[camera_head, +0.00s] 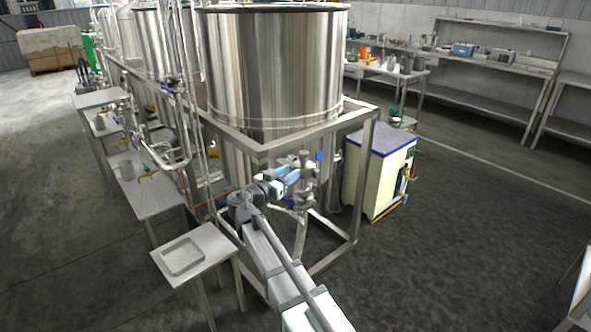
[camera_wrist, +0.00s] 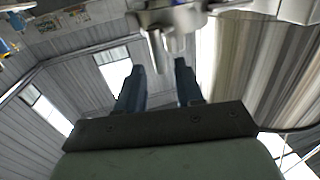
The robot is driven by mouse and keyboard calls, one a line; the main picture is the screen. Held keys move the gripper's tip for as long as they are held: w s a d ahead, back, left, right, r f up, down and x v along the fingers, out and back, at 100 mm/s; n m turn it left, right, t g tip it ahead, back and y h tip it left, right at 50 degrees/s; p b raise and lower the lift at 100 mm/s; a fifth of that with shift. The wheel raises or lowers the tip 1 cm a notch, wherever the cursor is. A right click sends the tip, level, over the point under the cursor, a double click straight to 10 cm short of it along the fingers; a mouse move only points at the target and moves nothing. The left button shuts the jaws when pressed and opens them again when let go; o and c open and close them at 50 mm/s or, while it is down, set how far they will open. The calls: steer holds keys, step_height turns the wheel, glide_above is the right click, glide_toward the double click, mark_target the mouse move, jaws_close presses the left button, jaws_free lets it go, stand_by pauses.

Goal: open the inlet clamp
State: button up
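My gripper (camera_head: 289,176) is in front of the pipe fittings below the large steel tank. In the wrist view my gripper (camera_wrist: 159,66) shows two dark blue fingers spread apart with a clear gap, nothing between them. Just beyond the fingertips is a blurred metal fitting (camera_wrist: 166,20) with short prongs pointing down toward the gap. It may be the inlet clamp, but I cannot tell whether it is open or closed. In the head view a cluster of metal fittings (camera_head: 305,190) is beside my gripper, partly hidden by it. A blue handle (camera_head: 319,157) stands on it.
The steel tank (camera_head: 275,70) stands in a metal frame (camera_head: 362,180) whose legs and top rail surround the fittings. A small table with a tray (camera_head: 183,257) is at lower left. A cream cabinet (camera_head: 380,170) stands at right.

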mark_target(292, 164)
steer(key=shift+x, duration=2)
steer(key=shift+c, duration=0.4)
jaws_close()
